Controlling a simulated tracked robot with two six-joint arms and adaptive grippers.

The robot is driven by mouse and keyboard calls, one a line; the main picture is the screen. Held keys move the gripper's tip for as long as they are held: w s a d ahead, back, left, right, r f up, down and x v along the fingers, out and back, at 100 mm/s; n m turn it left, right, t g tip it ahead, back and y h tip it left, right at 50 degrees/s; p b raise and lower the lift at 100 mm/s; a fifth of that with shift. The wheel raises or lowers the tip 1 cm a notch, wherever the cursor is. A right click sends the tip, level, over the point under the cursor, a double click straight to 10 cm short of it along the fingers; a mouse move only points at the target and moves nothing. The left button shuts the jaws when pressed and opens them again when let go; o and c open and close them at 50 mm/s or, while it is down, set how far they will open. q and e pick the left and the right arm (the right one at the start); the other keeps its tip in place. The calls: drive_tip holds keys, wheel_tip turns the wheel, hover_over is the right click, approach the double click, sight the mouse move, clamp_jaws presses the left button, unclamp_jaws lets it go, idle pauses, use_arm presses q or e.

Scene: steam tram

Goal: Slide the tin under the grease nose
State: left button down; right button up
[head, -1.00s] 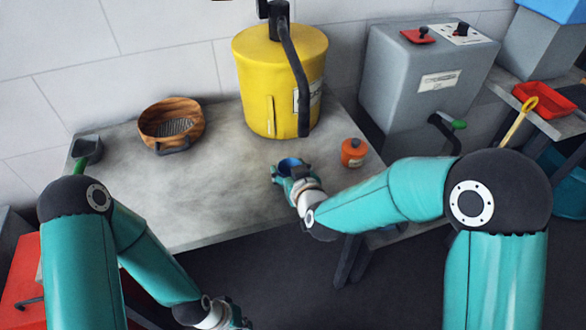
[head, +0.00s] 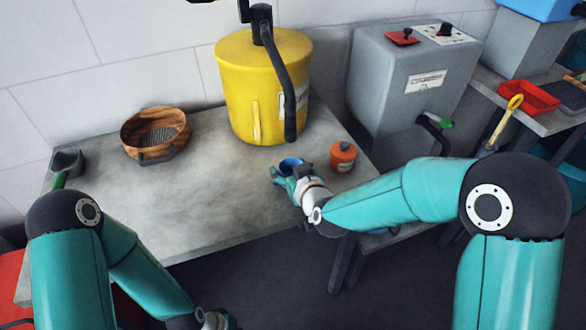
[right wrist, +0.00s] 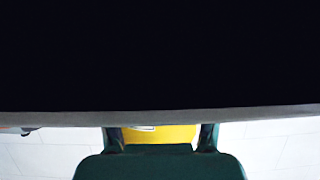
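A small blue round tin (head: 291,164) is at the right part of the grey table. My right gripper (head: 283,172) has its fingers around it; whether the tin touches the table is unclear. The yellow grease drum (head: 250,95) stands behind it. Its black bent pipe, the grease nose (head: 289,120), hangs down in front of the drum, ending just above and behind the tin in the picture. In the right wrist view the drum (right wrist: 160,135) shows between my fingers; a black area hides the rest. My left gripper (head: 215,320) is cut off at the bottom edge, its fingers not clear.
An orange can (head: 343,157) stands close right of the tin. A wooden bowl (head: 155,136) and a dark scoop (head: 68,163) are at the left. A grey machine (head: 400,90) stands right of the table (head: 215,215). The table's middle is clear.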

drive_tip(key=o, duration=0.3)
drive_tip(key=v, duration=1.2)
drive_tip(key=shift+f, duration=0.1)
idle(0.3)
